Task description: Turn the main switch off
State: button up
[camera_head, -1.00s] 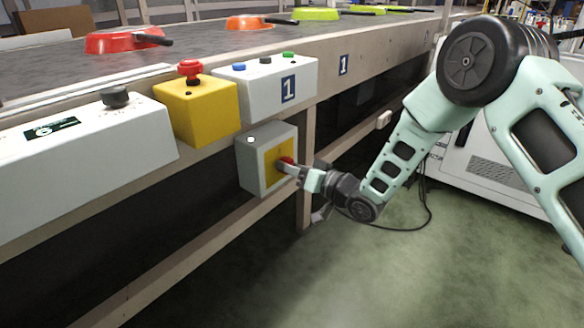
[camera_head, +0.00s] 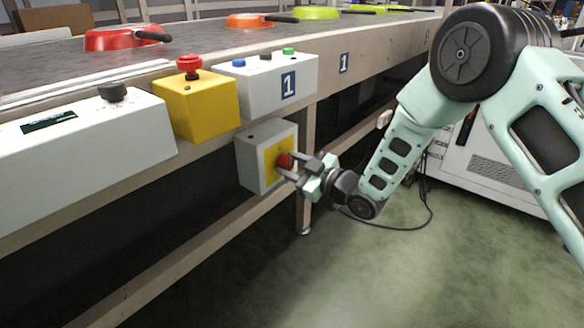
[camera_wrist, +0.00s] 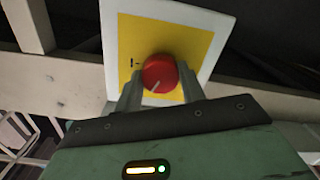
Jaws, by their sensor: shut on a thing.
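The main switch is a red rotary knob (camera_head: 285,161) on the yellow plate of a grey box (camera_head: 250,163) under the conveyor's edge. The small lamp on top of the grey box is dark. The fingers' contact points are partly hidden.
Above are a yellow box (camera_head: 203,108) with a red mushroom button (camera_head: 189,64), a white button box (camera_head: 262,90) and a white panel (camera_head: 80,150) with a dark display. Pans, including a red one (camera_head: 112,40), lie on the conveyor (camera_head: 200,48). A support leg stands behind my gripper.

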jog(key=shift+n+b, duration=0.35)
jog(key=shift+n, duration=1.15)
jog(key=o, duration=1)
jog(key=shift+c, duration=0.2)
jog(key=p+v, duration=0.4)
jog(key=v, duration=1.3)
jog(key=shift+s, duration=0.2)
jog(key=shift+d, duration=0.15)
